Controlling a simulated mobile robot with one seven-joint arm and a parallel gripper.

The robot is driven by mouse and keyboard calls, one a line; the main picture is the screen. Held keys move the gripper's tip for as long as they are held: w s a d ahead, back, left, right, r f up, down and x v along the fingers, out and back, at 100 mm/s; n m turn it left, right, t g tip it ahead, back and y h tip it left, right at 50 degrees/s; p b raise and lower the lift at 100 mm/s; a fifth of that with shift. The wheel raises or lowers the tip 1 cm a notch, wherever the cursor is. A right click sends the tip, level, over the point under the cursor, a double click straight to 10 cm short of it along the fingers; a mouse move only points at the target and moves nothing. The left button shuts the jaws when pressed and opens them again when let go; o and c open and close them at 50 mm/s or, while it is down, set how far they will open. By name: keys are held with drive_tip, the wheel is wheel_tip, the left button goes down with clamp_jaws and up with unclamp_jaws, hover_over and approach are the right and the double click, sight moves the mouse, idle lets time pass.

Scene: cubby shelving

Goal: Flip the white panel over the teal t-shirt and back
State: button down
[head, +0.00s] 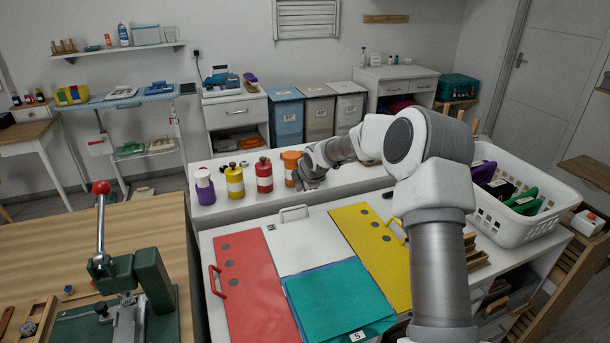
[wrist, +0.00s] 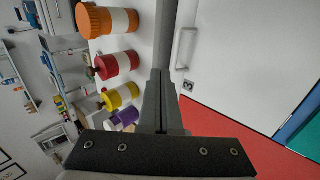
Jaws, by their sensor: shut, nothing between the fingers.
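The white panel (head: 305,237) lies flat between a red panel and a yellow panel, with its handle (head: 293,213) at its far edge. The teal t-shirt (head: 340,298) lies folded flat just nearer than the white panel, with a size tag at its near edge. My gripper (head: 308,180) is shut and empty, beyond the panel's far edge and beside the orange bottle. In the wrist view my gripper (wrist: 160,80) is beside the white panel (wrist: 245,50) and apart from its handle (wrist: 186,48). A strip of teal shows at the right edge there.
The red panel (head: 250,285) and the yellow panel (head: 375,250) flank the board. Yellow (head: 235,182), red (head: 264,176), purple (head: 204,188) and orange (head: 290,168) bottles stand behind it. A white basket (head: 515,220) is at right, a green lever press (head: 150,285) at left.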

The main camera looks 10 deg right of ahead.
drive_tip(key=b, duration=0.3)
hover_over(295, 219)
wheel_tip(295, 219, down, 9)
drive_tip(key=shift+w+r, duration=0.1)
drive_tip(key=shift+r, duration=0.05)
drive_tip(key=shift+w+f+b, duration=0.3)
drive_tip(key=shift+w+f, duration=0.05)
drive_tip(key=shift+f, duration=0.55)
